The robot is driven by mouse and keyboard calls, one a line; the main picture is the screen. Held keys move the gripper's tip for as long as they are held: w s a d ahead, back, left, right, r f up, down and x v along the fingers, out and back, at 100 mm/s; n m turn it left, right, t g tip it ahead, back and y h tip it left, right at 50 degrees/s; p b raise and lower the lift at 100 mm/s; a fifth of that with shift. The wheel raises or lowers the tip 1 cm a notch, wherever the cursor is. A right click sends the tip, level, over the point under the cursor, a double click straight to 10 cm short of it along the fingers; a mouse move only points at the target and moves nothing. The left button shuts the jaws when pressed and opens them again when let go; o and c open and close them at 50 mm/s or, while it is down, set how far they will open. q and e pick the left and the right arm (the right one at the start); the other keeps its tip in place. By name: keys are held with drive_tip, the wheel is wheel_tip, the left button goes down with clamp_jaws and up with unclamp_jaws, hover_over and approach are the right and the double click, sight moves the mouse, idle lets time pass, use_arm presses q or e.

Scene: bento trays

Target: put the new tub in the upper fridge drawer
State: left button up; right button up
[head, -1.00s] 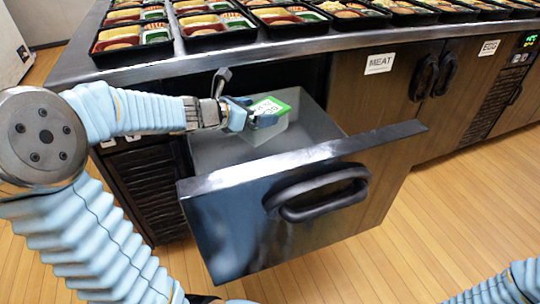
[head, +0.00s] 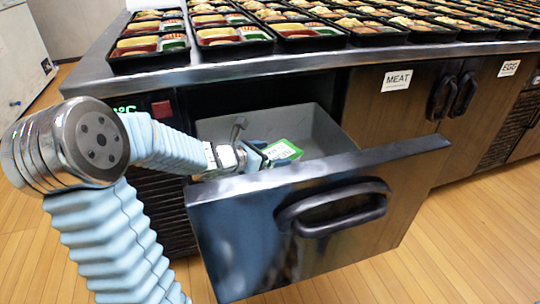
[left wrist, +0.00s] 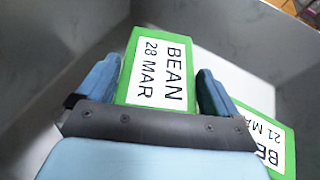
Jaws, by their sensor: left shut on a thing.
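The upper fridge drawer (head: 240,232) is pulled open, and its grey inside shows behind the front panel. My left gripper (head: 262,158) is down inside the drawer, shut on a tub with a green lid (head: 285,150). In the left wrist view this tub (left wrist: 155,70) reads BEAN 28 MAR and sits between the two blue fingers (left wrist: 158,85). A second green-lidded tub (left wrist: 268,140), reading BEAN 21 MAR, lies beside it to the right, partly hidden by the gripper. The drawer front hides the held tub's lower part in the head view. My right gripper is out of view.
A counter (head: 240,68) full of bento trays (head: 235,38) runs above the drawer. Closed cabinet doors labelled MEAT (head: 397,80) and EGG (head: 509,68) stand to the right. The drawer's back and right inside look empty.

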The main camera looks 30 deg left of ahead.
use_arm(q)
drive_tip(key=shift+f+b, duration=0.5)
drive_tip(key=shift+b, duration=0.1)
drive_tip(key=o, duration=0.9)
drive_tip(key=shift+s+d+f, duration=0.1)
drive_tip(key=shift+f, duration=0.1)
drive_tip(key=r+p, duration=0.1)
drive_tip(key=p, duration=0.1)
drive_tip(key=shift+r+p, duration=0.3)
drive_tip(key=shift+r, duration=0.1)
drive_tip(key=v, duration=0.7)
drive_tip(key=shift+s, duration=0.15)
